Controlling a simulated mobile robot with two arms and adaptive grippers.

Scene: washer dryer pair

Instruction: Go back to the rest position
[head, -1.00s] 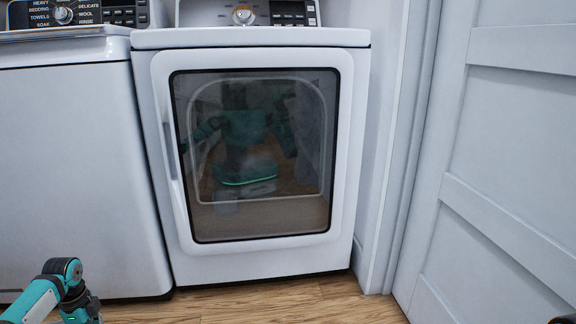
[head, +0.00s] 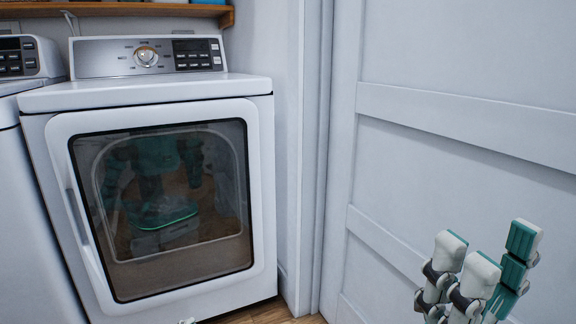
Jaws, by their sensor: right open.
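My right gripper (head: 490,258) is raised at the lower right of the head view, in front of the white door. Its white and teal fingers point up and stand apart. It is open, with nothing between the fingers. My left arm and gripper do not show clearly; only a tiny pale tip appears at the bottom edge below the dryer, too small to identify. The white dryer (head: 150,94) stands at the left with its dark-glass door (head: 165,215) shut. My reflection shows in the glass.
Part of the washer (head: 28,190) shows at the left edge. A wooden shelf (head: 120,10) runs above the machines. The white panelled door (head: 440,160) fills the right side. A strip of wood floor (head: 270,314) shows at the bottom.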

